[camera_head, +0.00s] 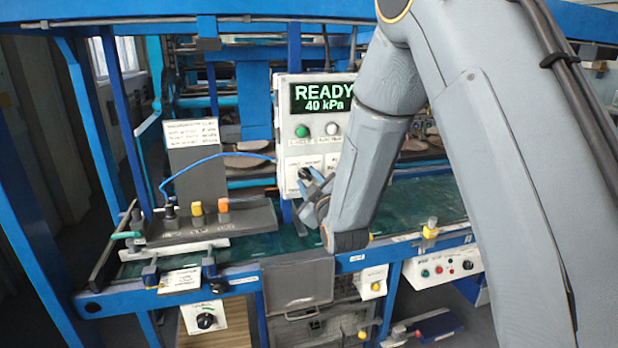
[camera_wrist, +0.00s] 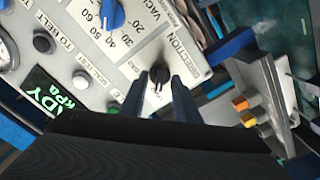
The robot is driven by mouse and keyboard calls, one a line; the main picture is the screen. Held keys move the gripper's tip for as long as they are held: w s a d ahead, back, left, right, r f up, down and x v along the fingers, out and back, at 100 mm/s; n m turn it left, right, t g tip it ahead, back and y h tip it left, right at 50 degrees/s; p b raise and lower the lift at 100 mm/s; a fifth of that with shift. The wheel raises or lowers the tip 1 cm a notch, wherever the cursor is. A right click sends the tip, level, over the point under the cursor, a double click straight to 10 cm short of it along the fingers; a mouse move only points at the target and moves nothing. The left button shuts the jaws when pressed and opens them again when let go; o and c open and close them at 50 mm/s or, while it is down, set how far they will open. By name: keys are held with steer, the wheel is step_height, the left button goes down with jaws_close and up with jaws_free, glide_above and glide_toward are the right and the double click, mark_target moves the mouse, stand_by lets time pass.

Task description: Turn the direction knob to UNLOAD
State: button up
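The black direction knob (camera_wrist: 159,76) sits on the grey-white control panel (camera_wrist: 190,45), beside the printed word DIRECTION, in the wrist view. My gripper (camera_wrist: 160,82) is open, with one dark finger on each side of the knob and a gap visible around it. I cannot tell whether the fingertips touch it or how deep they reach. In the head view my gripper (camera_head: 314,187) is at the lower part of the panel (camera_head: 283,125), close to the dark knob (camera_head: 304,173). The arm and gripper hide part of the panel. The knob's pointer setting and the UNLOAD label are not readable.
The panel display (camera_head: 321,97) reads READY, 40 kPa. Below it are a green button (camera_head: 302,131) and a white button (camera_head: 332,129). A blue vacuum knob (camera_wrist: 110,14) is nearby. A grey block with coloured knobs (camera_head: 215,222) and a blue hose stand left of the panel.

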steer(key=shift+w, duration=0.1)
jaws_close()
steer(key=shift+m+b, duration=0.4)
steer(key=shift+b, duration=0.05)
steer(key=shift+f+m+b, duration=0.1)
steer(key=shift+m+b, duration=0.85)
steer(key=shift+m, duration=0.05)
steer(key=m+b, duration=0.3)
steer(key=m, duration=0.1)
steer(key=shift+m+b, duration=0.3)
steer(key=shift+b, duration=0.05)
steer(key=m+b, duration=0.7)
steer(key=m, duration=0.3)
steer(key=shift+a, duration=0.1)
steer(key=shift+m+b, duration=0.35)
steer(key=shift+m, duration=0.05)
